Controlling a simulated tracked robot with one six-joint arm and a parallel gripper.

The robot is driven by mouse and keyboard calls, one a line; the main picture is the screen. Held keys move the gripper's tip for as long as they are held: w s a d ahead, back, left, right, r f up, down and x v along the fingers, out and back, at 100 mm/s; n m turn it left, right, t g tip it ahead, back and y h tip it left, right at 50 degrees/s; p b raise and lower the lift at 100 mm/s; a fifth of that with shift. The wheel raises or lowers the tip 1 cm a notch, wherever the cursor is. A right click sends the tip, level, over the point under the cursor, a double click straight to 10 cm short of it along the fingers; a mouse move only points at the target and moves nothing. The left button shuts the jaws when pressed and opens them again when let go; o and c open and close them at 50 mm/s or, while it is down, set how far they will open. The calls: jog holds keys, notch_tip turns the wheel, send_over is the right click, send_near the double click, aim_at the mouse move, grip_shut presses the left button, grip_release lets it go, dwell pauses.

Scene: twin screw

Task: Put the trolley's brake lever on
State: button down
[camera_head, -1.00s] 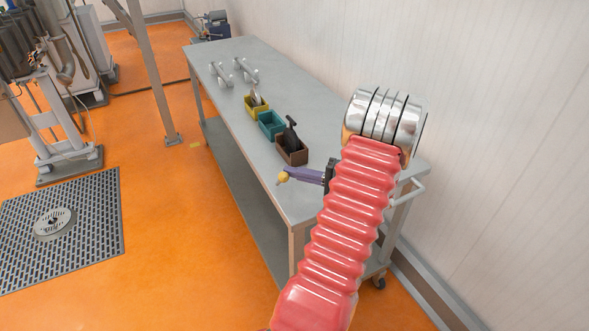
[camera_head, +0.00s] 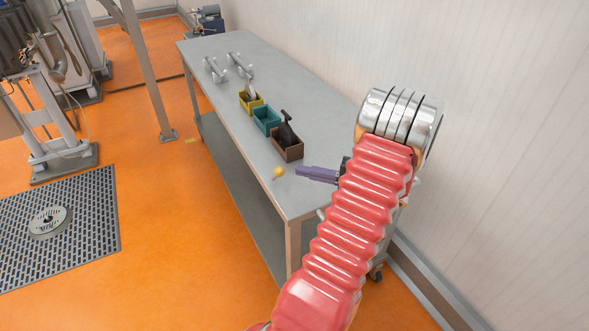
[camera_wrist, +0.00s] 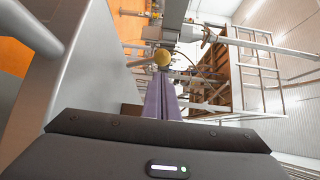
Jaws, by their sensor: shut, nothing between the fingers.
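The trolley (camera_head: 262,75) is a long grey table with a lower shelf and castors. A yellow ball knob (camera_head: 278,172), which looks like the end of the brake lever, shows at the trolley's near long edge. The lever's shaft is mostly hidden, so I cannot tell its setting. My gripper (camera_head: 298,172), with purple fingers, is shut and empty just right of the knob, with a small gap in the head view. In the wrist view the knob (camera_wrist: 162,57) appears just beyond the fingertips (camera_wrist: 162,78).
A brown bin (camera_head: 288,153) with a dark tool, a teal bin (camera_head: 266,121) and a yellow bin (camera_head: 250,104) stand in a row on the trolley top. Metal handles (camera_head: 240,64) lie farther back. A white wall runs along the right. Orange floor (camera_head: 170,230) is open to the left.

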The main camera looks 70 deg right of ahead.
jog(key=s, duration=0.8)
jog(key=shift+s+d+r, duration=0.1)
jog(key=shift+s+d, duration=0.25)
jog(key=shift+d, duration=0.05)
jog(key=shift+w, duration=0.1)
jog(key=w+a+r+n+g+y, duration=0.3)
jog(key=w+a+n+g, duration=0.15)
jog(key=w+a, duration=0.65)
jog(key=w+a+r+n+g+y, duration=0.35)
jog(key=w+a+g, duration=0.25)
jog(key=w+a, duration=0.5)
jog(key=a+r+n+h, duration=0.2)
jog(key=a+n, duration=0.1)
jog(key=a, duration=0.6)
jog(key=a+r+n+g+h, duration=0.1)
jog(key=a+r+n+h, duration=0.1)
jog(key=a, duration=0.8)
jog(key=s+a+r+n+h, duration=0.1)
jog(key=a+r+n+h, duration=0.2)
jog(key=a, duration=0.6)
jog(key=shift+a+n+g+h, duration=0.35)
jog(key=shift+a+n, duration=0.05)
jog(key=shift+n, duration=0.4)
jog(key=shift+s, duration=0.1)
